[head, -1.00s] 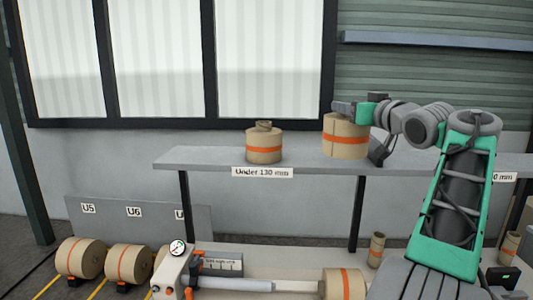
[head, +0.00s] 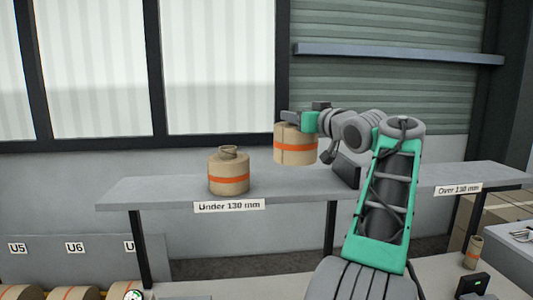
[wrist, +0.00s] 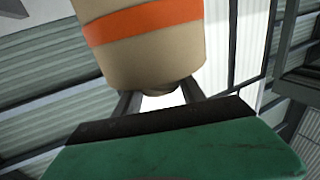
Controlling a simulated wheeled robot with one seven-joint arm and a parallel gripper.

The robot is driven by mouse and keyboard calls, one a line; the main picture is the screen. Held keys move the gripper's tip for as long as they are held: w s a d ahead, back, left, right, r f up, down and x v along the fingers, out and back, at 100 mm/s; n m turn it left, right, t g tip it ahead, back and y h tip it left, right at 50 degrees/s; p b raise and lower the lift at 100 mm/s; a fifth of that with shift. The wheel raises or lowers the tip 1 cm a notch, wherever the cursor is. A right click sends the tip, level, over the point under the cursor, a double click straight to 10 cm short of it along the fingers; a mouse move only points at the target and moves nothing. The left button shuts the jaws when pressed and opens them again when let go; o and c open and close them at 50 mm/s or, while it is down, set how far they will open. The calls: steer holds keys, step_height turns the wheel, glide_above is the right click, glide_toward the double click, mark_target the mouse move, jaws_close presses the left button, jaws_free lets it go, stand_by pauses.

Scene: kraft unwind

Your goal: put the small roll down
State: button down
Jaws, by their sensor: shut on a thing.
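The small roll (head: 295,150) is brown kraft with an orange band. My gripper (head: 292,118) is shut on it near its top and holds it upright, raised above the long grey shelf (head: 140,191). In the wrist view, the small roll (wrist: 145,55) fills the top middle, with my two dark fingers (wrist: 158,100) at its core end. A similar banded roll (head: 229,175) with a narrow core on top stands on the shelf to the left, above the "Under 130 mm" label (head: 229,206). The held roll is apart from it.
A dark upright plate (head: 347,170) stands on the shelf just right of the held roll. The "Over 130 mm" label (head: 458,189) is on the right shelf part. Bare shelf lies left of the standing roll. A small upright roll (head: 473,252) stands lower right.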

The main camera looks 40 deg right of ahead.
mark_target(301, 157)
steer(key=w+f+p, duration=0.1)
steer(key=w+f, duration=0.6)
steer(key=f, duration=0.3)
steer(key=shift+w, duration=0.2)
steer(key=c, duration=0.7)
jaws_free()
steer(key=shift+f, duration=0.15)
steer(key=shift+o, duration=0.2)
steer(key=b+v, duration=0.4)
steer(key=v, duration=0.7)
steer(key=shift+s, duration=0.15)
steer(key=shift+s+a, duration=0.15)
steer(key=shift+s, duration=0.25)
